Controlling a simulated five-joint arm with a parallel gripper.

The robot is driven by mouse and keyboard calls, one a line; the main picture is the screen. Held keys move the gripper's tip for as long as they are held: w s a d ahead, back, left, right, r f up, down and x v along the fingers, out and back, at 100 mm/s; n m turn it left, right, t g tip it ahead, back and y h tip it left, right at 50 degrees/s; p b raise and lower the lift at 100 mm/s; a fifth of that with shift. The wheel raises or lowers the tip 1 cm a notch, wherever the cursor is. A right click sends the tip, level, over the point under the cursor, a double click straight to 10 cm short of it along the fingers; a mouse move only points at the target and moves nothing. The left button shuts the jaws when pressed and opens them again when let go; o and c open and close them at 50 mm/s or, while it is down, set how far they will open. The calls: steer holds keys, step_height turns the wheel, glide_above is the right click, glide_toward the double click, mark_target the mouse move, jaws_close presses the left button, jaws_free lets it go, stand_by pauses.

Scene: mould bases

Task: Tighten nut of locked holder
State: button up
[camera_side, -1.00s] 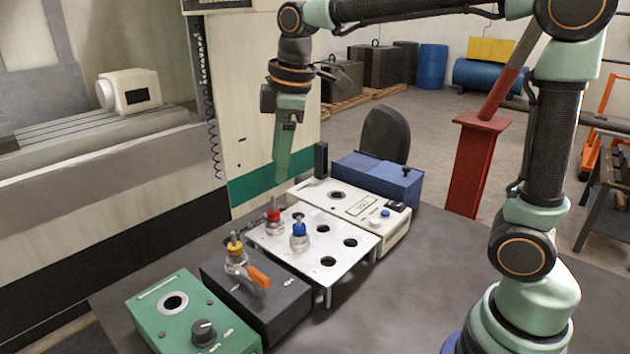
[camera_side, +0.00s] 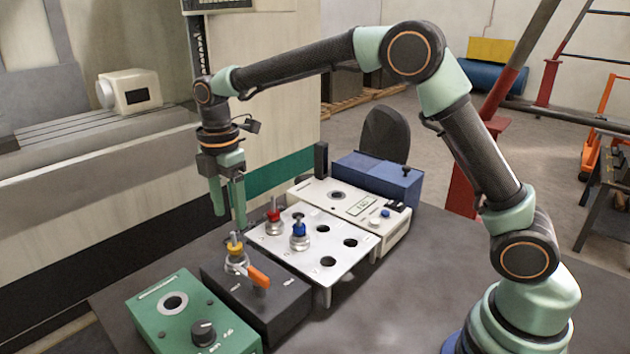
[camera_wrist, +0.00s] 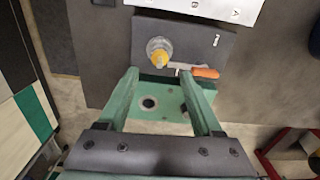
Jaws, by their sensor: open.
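A holder with a yellow top (camera_side: 235,245) stands upright in the dark grey block (camera_side: 285,312), with a silver nut (camera_side: 236,263) around its lower part. An orange lever (camera_side: 259,276) sits on the block beside it. My gripper (camera_side: 229,220) is open and empty, pointing down, above and slightly behind the holder. In the wrist view, the yellow-topped holder (camera_wrist: 158,57) shows just beyond the gap between the fingertips (camera_wrist: 158,75), and the orange lever (camera_wrist: 205,72) lies to its right. Whether the nut is tight cannot be seen.
A white plate (camera_side: 340,265) with a red-topped holder (camera_side: 273,213) and a blue-topped holder (camera_side: 299,235) stands behind the block. A green box (camera_side: 180,305) with a knob stands in front. A white device (camera_side: 390,230) and blue box (camera_side: 385,178) are farther back. The table's right side is clear.

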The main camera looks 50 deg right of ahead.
mark_target(233, 233)
step_height(233, 233, down, 7)
steer(key=shift+r, duration=0.1)
stand_by(0.3)
jaws_close()
